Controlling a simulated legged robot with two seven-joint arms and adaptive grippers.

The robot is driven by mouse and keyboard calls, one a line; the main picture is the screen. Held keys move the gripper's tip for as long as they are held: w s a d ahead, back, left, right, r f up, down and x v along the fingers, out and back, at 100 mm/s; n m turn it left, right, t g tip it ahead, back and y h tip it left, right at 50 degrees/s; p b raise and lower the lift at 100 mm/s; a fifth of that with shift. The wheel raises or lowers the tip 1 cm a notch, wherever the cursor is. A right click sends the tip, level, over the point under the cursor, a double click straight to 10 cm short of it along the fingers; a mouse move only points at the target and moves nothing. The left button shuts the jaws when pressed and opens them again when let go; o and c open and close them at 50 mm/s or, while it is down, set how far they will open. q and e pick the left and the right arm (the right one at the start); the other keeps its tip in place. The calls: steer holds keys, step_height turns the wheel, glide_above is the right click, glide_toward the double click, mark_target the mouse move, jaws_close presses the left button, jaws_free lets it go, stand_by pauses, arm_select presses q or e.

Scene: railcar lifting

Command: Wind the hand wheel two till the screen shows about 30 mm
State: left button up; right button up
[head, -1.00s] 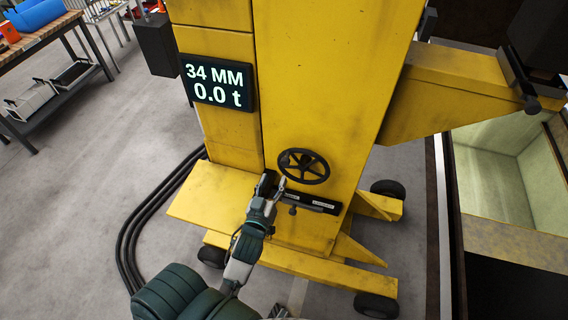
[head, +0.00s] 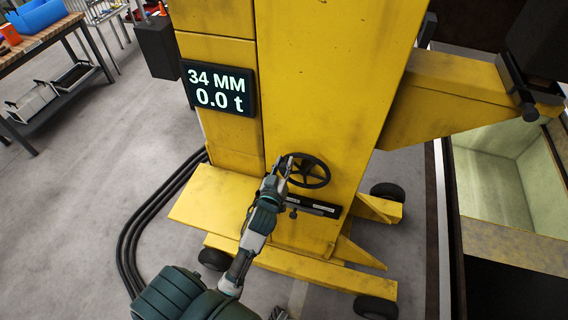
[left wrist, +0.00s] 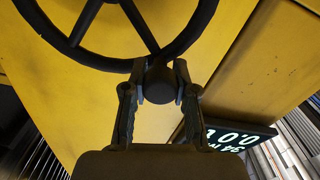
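The black spoked hand wheel (head: 307,171) is on the front of the yellow jack column, above a black strip with small labels. My left gripper (head: 281,162) is at the wheel's left rim. In the left wrist view its two fingers (left wrist: 160,88) stand on either side of the wheel's dark round knob (left wrist: 160,78), very close to it. Whether they press on it I cannot tell. The wheel rim (left wrist: 115,62) shows beyond. The screen (head: 218,88) reads 34 MM and 0.0 t; part of it also shows in the left wrist view (left wrist: 235,137). My right gripper is not in view.
The yellow column (head: 325,90) stands on a wheeled base with a black wheel (head: 376,306) at the front. Dark cables (head: 145,215) curve along the floor at left. A workbench (head: 45,40) is at far left. A yellow arm (head: 450,95) juts right.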

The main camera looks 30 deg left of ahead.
arm_select(q)
steer(key=shift+r, duration=0.1)
jaws_close()
steer(key=shift+d, duration=0.25)
steer(key=shift+w+d, duration=0.1)
steer(key=shift+d, duration=0.3)
steer(key=shift+a+f+n, duration=0.5)
steer(key=shift+n, duration=0.1)
steer(key=shift+s+a+f+n+p, duration=0.25)
steer(key=shift+a+f+n+p, duration=0.15)
steer(key=shift+n, duration=0.3)
steer(key=shift+s+a+f+n+p, duration=0.1)
steer(key=shift+a+f+n+p, duration=0.35)
steer(key=shift+n, duration=0.35)
steer(key=shift+s+a+f+n+p, duration=0.1)
steer(key=shift+a+f+n+p, duration=0.15)
steer(key=shift+f+n, duration=0.7)
steer(key=shift+a+f+n+p, duration=0.25)
steer(key=shift+f+n, duration=0.35)
steer(key=shift+n, duration=0.65)
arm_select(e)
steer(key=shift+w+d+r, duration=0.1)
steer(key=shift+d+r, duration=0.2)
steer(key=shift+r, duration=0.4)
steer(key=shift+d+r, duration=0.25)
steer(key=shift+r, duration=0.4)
